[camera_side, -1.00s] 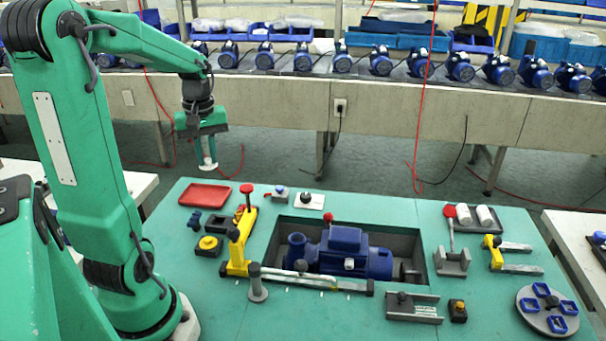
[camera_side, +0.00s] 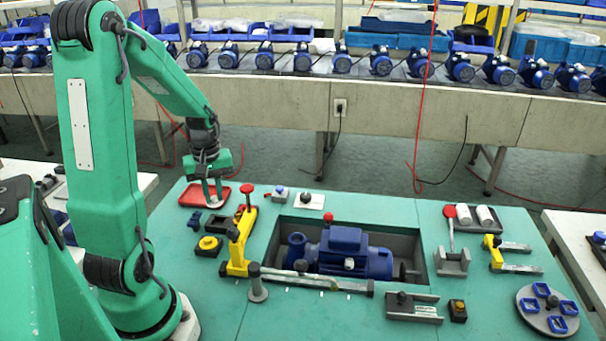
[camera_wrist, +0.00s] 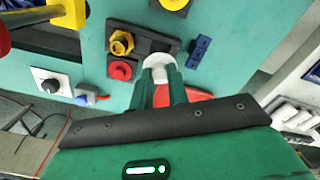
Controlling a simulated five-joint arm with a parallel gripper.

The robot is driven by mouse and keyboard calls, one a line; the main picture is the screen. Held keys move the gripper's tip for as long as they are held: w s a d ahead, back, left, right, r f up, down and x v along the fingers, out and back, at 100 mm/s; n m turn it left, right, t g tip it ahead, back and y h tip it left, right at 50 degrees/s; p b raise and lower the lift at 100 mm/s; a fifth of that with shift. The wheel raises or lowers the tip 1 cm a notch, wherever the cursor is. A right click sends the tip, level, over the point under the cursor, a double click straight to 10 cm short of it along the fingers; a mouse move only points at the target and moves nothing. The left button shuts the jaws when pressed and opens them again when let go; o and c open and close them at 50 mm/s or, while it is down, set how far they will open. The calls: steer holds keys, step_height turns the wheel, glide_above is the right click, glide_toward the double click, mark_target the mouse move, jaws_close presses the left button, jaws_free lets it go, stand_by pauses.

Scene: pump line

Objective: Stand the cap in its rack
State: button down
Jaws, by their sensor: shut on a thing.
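The cap is a white round piece between my fingertips; it shows in the wrist view (camera_wrist: 160,62) and as a small pale piece in the side view (camera_side: 214,205). My gripper (camera_side: 214,194) is shut on it, pointing down near the red tray. The rack appears to be the dark block in the wrist view (camera_wrist: 146,43), holding a yellow hexagonal piece (camera_wrist: 121,42) and a red round piece (camera_wrist: 120,70). The cap overlaps the rack's near right end there; I cannot tell whether they touch. In the side view the rack (camera_side: 218,222) is dark and indistinct.
A red tray (camera_side: 192,194) lies behind, a small blue piece (camera_side: 196,221) and a yellow button (camera_side: 208,243) lie close by. The yellow clamp (camera_side: 238,262) with its red knob stands to the right. A blue pump (camera_side: 345,252) sits in the central recess.

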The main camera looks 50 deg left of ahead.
steer(key=shift+f, duration=0.15)
steer(key=shift+f, duration=2.25)
steer(key=shift+f, duration=0.65)
stand_by(1.5)
steer(key=c, duration=1.3)
jaws_free()
steer(key=shift+r, duration=0.2)
steer(key=shift+r, duration=2.85)
